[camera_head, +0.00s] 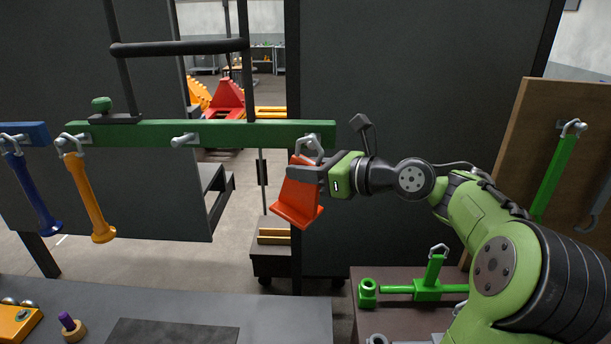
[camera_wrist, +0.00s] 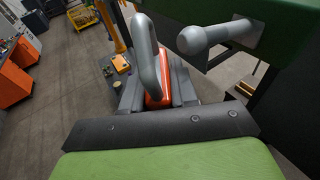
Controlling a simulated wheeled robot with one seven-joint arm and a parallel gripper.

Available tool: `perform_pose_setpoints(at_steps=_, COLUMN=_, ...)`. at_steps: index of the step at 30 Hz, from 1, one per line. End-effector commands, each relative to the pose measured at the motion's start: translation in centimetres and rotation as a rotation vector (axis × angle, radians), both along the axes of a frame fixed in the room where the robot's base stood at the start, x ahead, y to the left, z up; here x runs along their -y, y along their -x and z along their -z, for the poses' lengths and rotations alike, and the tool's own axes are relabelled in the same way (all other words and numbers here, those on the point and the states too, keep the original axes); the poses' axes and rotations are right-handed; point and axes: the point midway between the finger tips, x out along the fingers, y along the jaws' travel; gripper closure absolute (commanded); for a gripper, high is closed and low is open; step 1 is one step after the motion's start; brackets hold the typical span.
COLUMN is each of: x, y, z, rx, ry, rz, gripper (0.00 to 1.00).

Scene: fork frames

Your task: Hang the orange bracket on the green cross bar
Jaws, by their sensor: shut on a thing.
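The orange bracket (camera_head: 298,207), red-orange with a flared lower end and a grey metal loop on top, is held by my gripper (camera_head: 312,175), slightly tilted. The green cross bar (camera_head: 240,134) runs across the upper left, and the bracket's loop shows in front of its right end. In the wrist view, the bracket's orange body (camera_wrist: 168,80) sits between my fingers, with its loop (camera_wrist: 143,42) rising above. A grey round-ended peg (camera_wrist: 205,38) sticks out of the green bar (camera_wrist: 285,25) right of the loop. The loop appears beside the peg, not around it.
A yellow-orange handle (camera_head: 90,200) hangs at the bar's left end; a bare peg (camera_head: 185,139) is mid-bar. A blue handle (camera_head: 32,195) hangs on a blue bar (camera_head: 25,134). A wooden board (camera_head: 530,110) with a green handle (camera_head: 556,175) stands right. Dark worktops lie below.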

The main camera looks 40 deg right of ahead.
Motion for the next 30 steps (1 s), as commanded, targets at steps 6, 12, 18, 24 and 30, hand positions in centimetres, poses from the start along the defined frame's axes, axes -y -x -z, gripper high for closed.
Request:
perform_pose_setpoints(at_steps=6, x=0.9, y=-1.2, z=0.1, rx=0.003, ry=0.0, rz=-0.001, gripper=1.0)
perform_pose_setpoints(at_steps=12, x=1.7, y=-2.3, z=0.1, rx=0.004, ry=-0.001, rz=-0.001, gripper=1.0)
perform_pose_setpoints(at_steps=18, x=2.5, y=-3.3, z=0.1, rx=0.005, ry=0.0, rz=-0.001, gripper=1.0)
perform_pose_setpoints(at_steps=24, x=3.3, y=-4.3, z=0.4, rx=0.002, ry=-0.003, rz=-0.001, gripper=1.0)
perform_pose_setpoints(at_steps=30, x=3.7, y=-4.9, z=0.9, rx=0.002, ry=-0.001, rz=0.0, gripper=1.0)
